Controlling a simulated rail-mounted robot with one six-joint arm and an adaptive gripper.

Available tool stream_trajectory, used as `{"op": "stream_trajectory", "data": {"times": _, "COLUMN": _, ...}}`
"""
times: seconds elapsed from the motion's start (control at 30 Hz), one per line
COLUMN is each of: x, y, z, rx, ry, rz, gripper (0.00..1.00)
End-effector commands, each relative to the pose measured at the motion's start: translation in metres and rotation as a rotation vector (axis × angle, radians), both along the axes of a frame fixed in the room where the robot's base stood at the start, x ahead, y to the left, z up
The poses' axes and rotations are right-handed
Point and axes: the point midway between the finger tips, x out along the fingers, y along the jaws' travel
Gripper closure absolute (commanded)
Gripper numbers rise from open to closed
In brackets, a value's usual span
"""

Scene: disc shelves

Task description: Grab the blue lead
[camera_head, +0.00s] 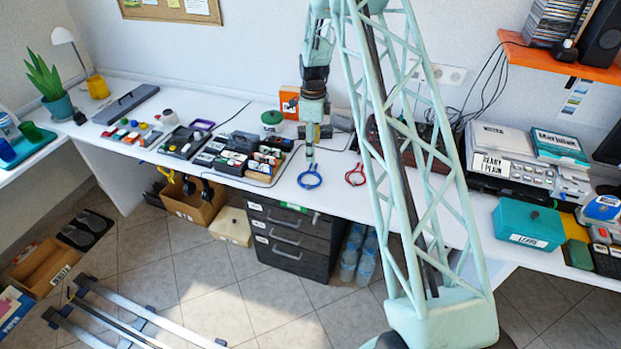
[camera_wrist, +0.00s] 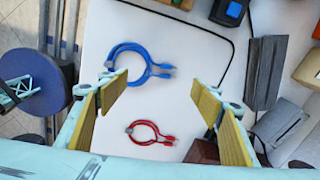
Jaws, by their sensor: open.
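The blue lead (camera_head: 309,178) is a coiled loop lying on the white desk near its front edge. In the wrist view the blue lead (camera_wrist: 147,58) is above the middle, its loop close to the left fingertip and its plug ends pointing right. My gripper (camera_head: 311,157) hangs over the desk just behind the blue lead in the head view. In the wrist view my gripper (camera_wrist: 162,92) has its yellow-padded fingers spread wide with nothing between them. I cannot tell its exact height above the lead.
A red lead (camera_head: 355,175) lies right of the blue one, and is lower in the wrist view (camera_wrist: 146,132). A black cable (camera_wrist: 222,32) runs across the desk. A tray of small boxes (camera_head: 258,175) stands left. A teal box (camera_head: 528,225) stands far right.

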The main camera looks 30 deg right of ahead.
Motion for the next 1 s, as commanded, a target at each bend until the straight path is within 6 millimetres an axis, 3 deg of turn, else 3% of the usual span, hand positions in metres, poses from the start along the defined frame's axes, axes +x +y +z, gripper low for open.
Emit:
{"op": "stream_trajectory", "data": {"times": 0.3, "x": 0.000, "y": 0.000, "z": -0.031, "rx": 0.000, "ry": 0.000, "rz": 0.000, "gripper": 0.40}}
{"op": "stream_trajectory", "data": {"times": 0.77, "x": 0.000, "y": 0.000, "z": -0.035, "rx": -0.001, "ry": -0.001, "rz": 0.000, "gripper": 0.40}}
{"op": "stream_trajectory", "data": {"times": 1.0, "x": -0.001, "y": 0.000, "z": -0.049, "rx": 0.000, "ry": 0.000, "rz": 0.000, "gripper": 0.40}}
